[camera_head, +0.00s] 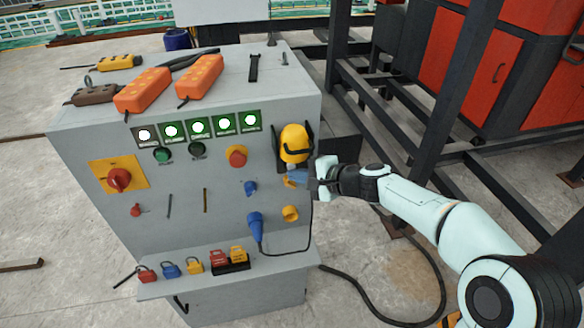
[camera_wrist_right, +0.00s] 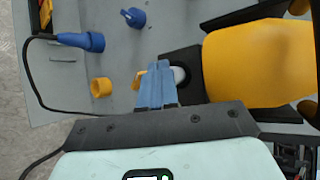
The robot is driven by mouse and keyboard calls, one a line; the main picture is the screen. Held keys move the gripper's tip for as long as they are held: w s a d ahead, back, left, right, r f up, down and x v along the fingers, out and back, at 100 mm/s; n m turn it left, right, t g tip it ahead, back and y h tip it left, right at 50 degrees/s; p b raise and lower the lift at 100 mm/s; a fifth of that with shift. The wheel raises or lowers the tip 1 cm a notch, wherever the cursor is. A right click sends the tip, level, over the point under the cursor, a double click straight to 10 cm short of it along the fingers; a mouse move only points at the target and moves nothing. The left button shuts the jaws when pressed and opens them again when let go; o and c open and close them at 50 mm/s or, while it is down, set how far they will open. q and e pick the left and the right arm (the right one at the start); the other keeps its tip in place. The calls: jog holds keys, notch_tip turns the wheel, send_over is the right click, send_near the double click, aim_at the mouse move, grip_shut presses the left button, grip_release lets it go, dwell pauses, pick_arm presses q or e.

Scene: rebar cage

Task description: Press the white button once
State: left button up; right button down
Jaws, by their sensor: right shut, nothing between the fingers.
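A white round button (camera_wrist_right: 181,75) shows in the right wrist view, on a dark mount beside a large yellow rounded part (camera_wrist_right: 260,62). In the head view only a small pale bit of the button (camera_head: 291,167) shows, under the yellow part (camera_head: 294,138) on the cabinet's front. My right gripper (camera_wrist_right: 154,68) has blue fingers, shut with nothing between them. The fingertips appear right beside the button and overlap its edge in the wrist view. I cannot tell whether they touch it. In the head view the right gripper (camera_head: 293,176) is at the panel's right edge. My left gripper is not in view.
The grey cabinet (camera_head: 80,180) carries a red rotary switch (camera_head: 119,179), a red knob (camera_head: 237,156), a row of lit indicators (camera_head: 198,127), a blue plug (camera_head: 256,224) with a black cable, and a yellow ring (camera_head: 290,213). Dark steel frames (camera_head: 420,125) stand on the right.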

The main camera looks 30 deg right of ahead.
jog(key=shift+w+d, duration=0.25)
jog(key=shift+w, duration=0.5)
dwell(1.1)
jog(key=shift+s, duration=0.1)
jog(key=shift+s+a+b, duration=0.15)
jog(key=shift+s+b, duration=0.1)
jog(key=shift+s, duration=0.3)
jog(key=shift+s+a+b, duration=0.15)
jog(key=shift+s+b, duration=0.1)
jog(key=shift+s, duration=0.3)
jog(key=s+b, duration=0.1)
jog(key=s, duration=0.1)
jog(key=s+a+b, duration=0.1)
jog(key=s, duration=0.2)
jog(key=shift+a, duration=0.1)
jog(key=shift+w, duration=0.1)
dwell(0.5)
